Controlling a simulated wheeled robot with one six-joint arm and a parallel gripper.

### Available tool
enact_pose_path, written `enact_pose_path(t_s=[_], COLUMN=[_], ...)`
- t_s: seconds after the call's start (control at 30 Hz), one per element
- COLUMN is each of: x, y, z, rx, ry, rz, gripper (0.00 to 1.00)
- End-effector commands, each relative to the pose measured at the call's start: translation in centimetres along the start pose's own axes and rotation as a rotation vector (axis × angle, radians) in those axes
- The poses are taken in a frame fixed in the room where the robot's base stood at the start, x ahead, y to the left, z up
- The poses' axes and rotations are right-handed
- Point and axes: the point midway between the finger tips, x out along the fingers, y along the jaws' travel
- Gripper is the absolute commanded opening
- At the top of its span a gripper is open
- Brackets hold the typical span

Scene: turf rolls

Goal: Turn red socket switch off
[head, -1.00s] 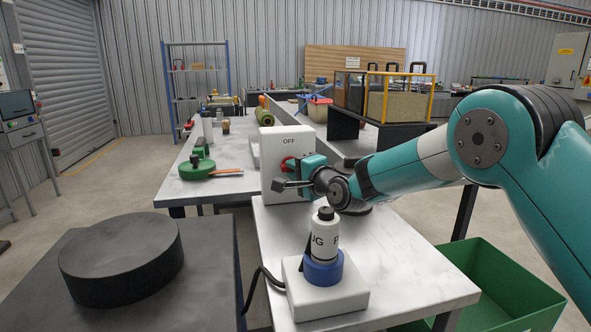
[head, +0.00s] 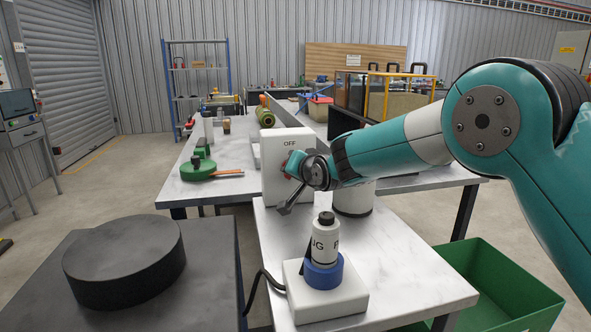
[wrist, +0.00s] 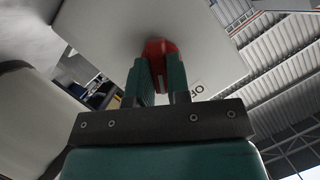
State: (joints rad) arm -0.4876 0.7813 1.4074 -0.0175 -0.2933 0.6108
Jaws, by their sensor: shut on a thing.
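The switch box (head: 285,150) is a white upright box marked OFF, standing on the white bench. Its red switch knob (head: 291,164) shows only partly in the head view, behind my gripper (head: 297,164). In the wrist view the red knob (wrist: 160,47) sits between the two green fingers of my gripper (wrist: 158,68), against the pale face of the white box (wrist: 195,35). My gripper is shut on the knob. The OFF lettering appears tilted in the wrist view. The knob's pointer position cannot be told.
A white and blue plug (head: 325,250) stands on a white base (head: 327,296) at the bench front, with a black cable to its left. A white cylinder (head: 353,198) is right of the box. A green bin (head: 500,290) is at right, a black disc (head: 125,262) at left.

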Motion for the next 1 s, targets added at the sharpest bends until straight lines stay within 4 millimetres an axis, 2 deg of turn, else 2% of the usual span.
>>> enact_pose_path(t_s=[0.5,1.0], x=[0.04,0.07], y=[-0.21,-0.17], z=[0.2,0.26], rx=[-0.401,-0.551], ry=[-0.003,-0.004], rz=[0.169,0.232], gripper=[0.0,0.0])
